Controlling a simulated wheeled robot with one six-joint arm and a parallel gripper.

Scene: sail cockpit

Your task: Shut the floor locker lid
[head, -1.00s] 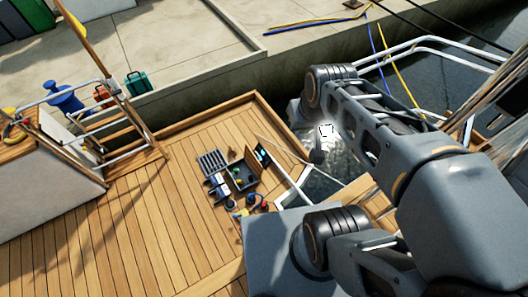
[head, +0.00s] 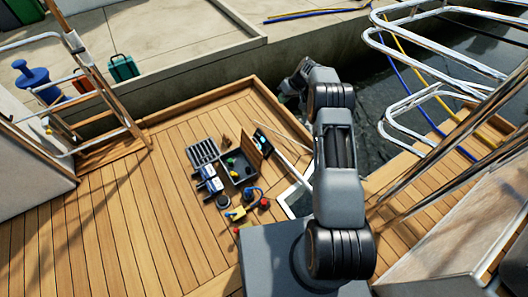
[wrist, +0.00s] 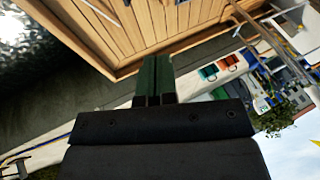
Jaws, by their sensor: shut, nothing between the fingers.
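The floor locker (head: 238,168) is an open dark compartment in the wooden deck, with small items inside. Its wooden lid (head: 257,146) stands raised on the locker's right side, with a small light-blue patch near it. My gripper (wrist: 153,82) shows in the wrist view with its two dark green fingers together and nothing between them. In the head view my arm reaches past the deck's far right edge, and its fingers cannot be made out. The gripper is apart from the lid. The locker is not clearly visible in the wrist view.
A grating (head: 202,152) and several small loose items lie around the locker. A low wooden coaming (head: 283,108) edges the deck, with water beyond. Metal rails (head: 425,97) stand at the right. A ladder frame (head: 95,75) is at the left. The left deck is clear.

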